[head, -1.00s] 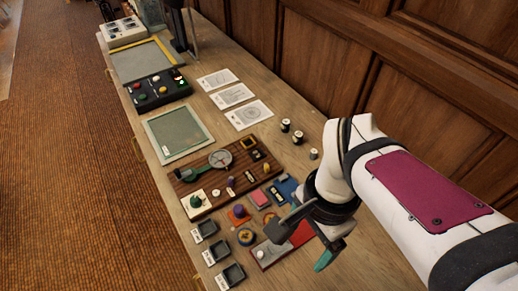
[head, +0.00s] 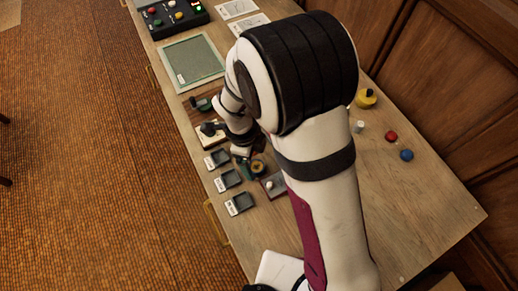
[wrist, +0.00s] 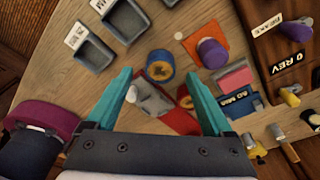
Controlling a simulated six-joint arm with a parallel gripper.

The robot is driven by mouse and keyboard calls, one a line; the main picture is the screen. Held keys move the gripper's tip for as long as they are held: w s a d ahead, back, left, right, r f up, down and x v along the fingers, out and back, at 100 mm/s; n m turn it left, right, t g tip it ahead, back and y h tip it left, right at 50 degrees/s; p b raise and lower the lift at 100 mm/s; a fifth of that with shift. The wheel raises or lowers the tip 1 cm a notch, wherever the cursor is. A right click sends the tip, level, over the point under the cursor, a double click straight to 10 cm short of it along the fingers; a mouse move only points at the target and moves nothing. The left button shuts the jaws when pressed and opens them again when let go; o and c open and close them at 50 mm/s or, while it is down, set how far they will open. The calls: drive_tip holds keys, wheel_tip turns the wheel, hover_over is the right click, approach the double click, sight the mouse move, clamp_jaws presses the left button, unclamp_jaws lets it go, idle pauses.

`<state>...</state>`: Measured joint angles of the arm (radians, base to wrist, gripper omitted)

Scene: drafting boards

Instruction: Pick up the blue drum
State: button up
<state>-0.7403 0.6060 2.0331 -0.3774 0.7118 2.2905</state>
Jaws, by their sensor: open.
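My gripper (wrist: 166,74) is open, with two teal fingers pointing down over the board in the wrist view. Another small round blue piece (head: 406,155) lies apart at the right of the table.
Dark open trays (head: 229,179) line the table's left edge. A purple knob on an orange plate (wrist: 224,42) and a pink block (wrist: 235,78) stand near the drum. Red (head: 391,135) and yellow (head: 367,98) pieces are farther right.

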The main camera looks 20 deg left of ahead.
sight(257, 166)
drive_tip(key=f, duration=0.3)
drive_tip(key=shift+d, duration=0.25)
drive_tip(key=shift+r, duration=0.1)
clamp_jaws()
